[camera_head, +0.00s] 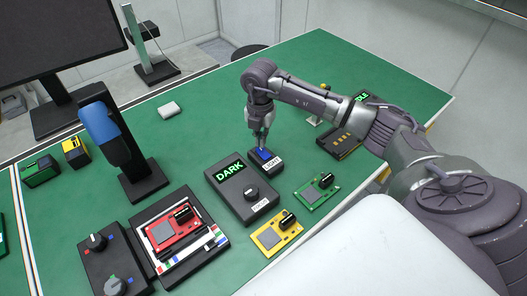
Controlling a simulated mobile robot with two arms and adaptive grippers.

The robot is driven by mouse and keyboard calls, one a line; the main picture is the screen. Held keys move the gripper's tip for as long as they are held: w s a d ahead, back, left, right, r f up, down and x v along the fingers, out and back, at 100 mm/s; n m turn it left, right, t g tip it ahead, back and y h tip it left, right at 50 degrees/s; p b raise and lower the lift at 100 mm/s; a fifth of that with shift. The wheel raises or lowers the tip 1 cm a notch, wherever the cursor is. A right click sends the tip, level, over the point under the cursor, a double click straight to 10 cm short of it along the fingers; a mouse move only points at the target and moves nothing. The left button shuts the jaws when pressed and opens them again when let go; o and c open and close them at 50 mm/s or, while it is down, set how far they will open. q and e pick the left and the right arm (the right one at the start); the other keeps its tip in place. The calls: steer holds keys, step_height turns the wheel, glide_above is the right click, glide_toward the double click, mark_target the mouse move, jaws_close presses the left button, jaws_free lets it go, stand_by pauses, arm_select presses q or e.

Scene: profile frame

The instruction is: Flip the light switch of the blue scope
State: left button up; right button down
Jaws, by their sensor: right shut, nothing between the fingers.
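The light switch is a small black box (273,167) with a blue top and a white label reading LIGHT. It sits on the green table right of centre. My right gripper (264,146) is shut and empty, pointing down with its tips at the blue top; I cannot tell if they touch it. The blue scope (103,131) has a blue head on a black stand, at the left. Below it, a red circuit board (176,233) lies on a black stage. My left gripper is not in view.
A black box (228,182) showing DARK, with a knob, stands beside the switch. A green board (317,190) and a yellow board (276,235) lie near it. A black knob box (112,262) is at front left.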

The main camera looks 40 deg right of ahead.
mark_target(261, 149)
steer(key=shift+f+b, duration=0.95)
steer(key=shift+f, duration=0.35)
stand_by(0.5)
steer(key=shift+r+p, duration=2.6)
steer(key=shift+r, duration=1)
